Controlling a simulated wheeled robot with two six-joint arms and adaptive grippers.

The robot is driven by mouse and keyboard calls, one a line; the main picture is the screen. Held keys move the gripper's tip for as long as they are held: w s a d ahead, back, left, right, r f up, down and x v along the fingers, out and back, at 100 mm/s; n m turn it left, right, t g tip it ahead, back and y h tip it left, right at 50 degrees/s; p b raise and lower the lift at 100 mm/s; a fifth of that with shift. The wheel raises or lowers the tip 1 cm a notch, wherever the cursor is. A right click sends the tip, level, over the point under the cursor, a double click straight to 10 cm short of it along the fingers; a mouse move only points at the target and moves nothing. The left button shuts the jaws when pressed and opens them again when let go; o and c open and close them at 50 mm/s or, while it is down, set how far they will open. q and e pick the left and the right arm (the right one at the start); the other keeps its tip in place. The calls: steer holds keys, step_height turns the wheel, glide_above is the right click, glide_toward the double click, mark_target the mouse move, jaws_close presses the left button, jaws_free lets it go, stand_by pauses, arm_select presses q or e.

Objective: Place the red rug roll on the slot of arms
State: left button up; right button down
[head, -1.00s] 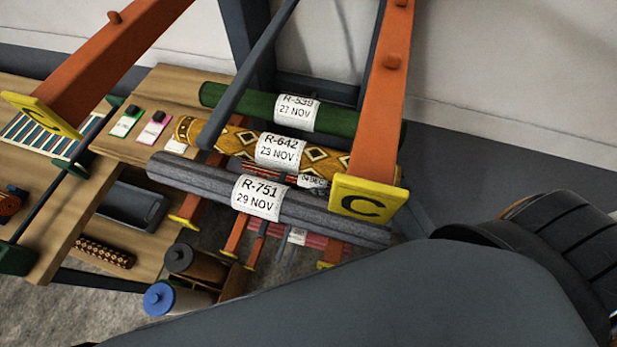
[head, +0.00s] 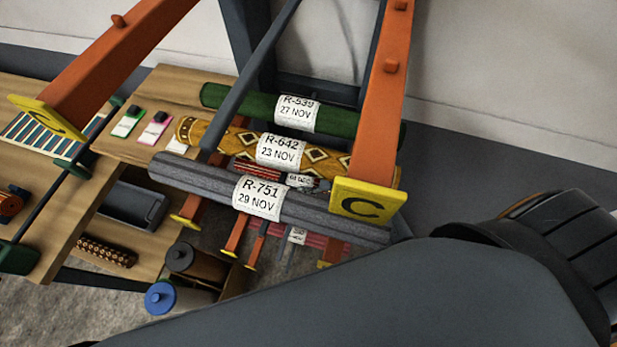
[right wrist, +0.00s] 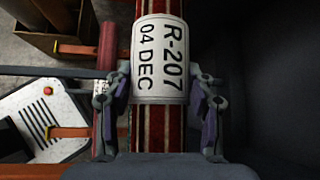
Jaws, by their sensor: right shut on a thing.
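The red patterned rug roll, tagged R-207 04 DEC, fills the middle of the right wrist view (right wrist: 148,138). My right gripper (right wrist: 160,95) is shut on it, with a finger on each side at the tag. In the head view a little of the red roll (head: 258,172) shows in the gap between the yellow roll (head: 215,138) and the grey roll (head: 210,186), which hide most of it. The orange arms with yellow C end plates (head: 362,202) (head: 45,118) form the rack. My right gripper is hidden in the head view; my left gripper is not in view.
A green roll (head: 240,104) lies behind the yellow one. Lower orange arms (head: 235,238) and another red roll (head: 330,246) sit below the grey roll. A wooden bench (head: 130,205) with small items and two spools (head: 165,298) stand at left.

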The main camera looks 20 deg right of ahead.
steer(key=shift+c, duration=2.4)
jaws_free()
steer(key=v, duration=0.7)
steer(key=shift+s+d+r, duration=0.15)
steer(key=shift+s+d, duration=0.05)
steer(key=shift+a, duration=0.1)
